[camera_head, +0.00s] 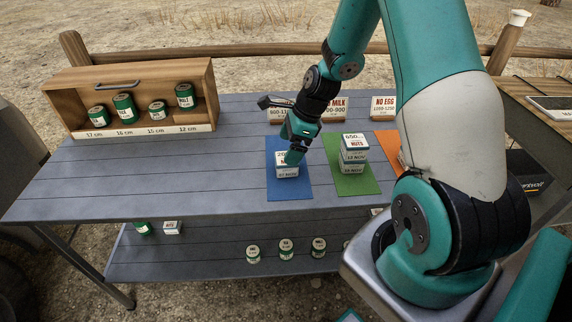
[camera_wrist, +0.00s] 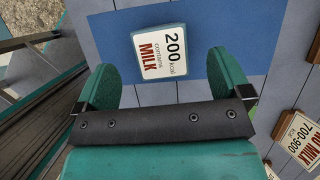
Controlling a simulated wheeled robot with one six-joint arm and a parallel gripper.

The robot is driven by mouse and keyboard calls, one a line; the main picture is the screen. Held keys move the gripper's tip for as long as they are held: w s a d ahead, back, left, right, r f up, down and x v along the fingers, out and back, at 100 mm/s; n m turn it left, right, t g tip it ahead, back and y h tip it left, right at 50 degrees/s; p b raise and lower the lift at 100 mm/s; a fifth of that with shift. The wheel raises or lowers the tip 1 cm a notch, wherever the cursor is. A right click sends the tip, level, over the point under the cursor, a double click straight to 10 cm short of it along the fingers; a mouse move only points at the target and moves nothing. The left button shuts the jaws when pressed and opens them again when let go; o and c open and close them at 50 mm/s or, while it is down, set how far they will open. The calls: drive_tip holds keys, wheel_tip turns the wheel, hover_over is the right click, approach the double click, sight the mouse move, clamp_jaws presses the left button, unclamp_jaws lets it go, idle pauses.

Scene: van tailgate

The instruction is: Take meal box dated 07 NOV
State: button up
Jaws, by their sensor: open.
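A white and teal meal box (camera_head: 287,172) sits on the blue mat (camera_head: 289,193); its small front date appears to read 07 NOV. In the wrist view my gripper (camera_wrist: 164,64) is open, with the box between and just ahead of the fingertips, a gap on each side. I cannot tell how high the fingers are above it.
Stacked boxes (camera_head: 354,150), dated 12 NOV and another date, stand on the green mat (camera_head: 350,184). An orange mat (camera_head: 388,144) is partly behind my arm. Sign cards stand at the back. A wooden crate (camera_head: 140,80) holds several green tins. More items stand on the lower shelf (camera_head: 200,262).

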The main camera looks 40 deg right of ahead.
drive_tip(key=x, duration=0.3)
drive_tip(key=d+x, duration=0.1)
drive_tip(key=x, duration=0.1)
drive_tip(key=shift+s+f, duration=0.2)
drive_tip(key=shift+f, duration=0.05)
drive_tip(key=c, duration=1.1)
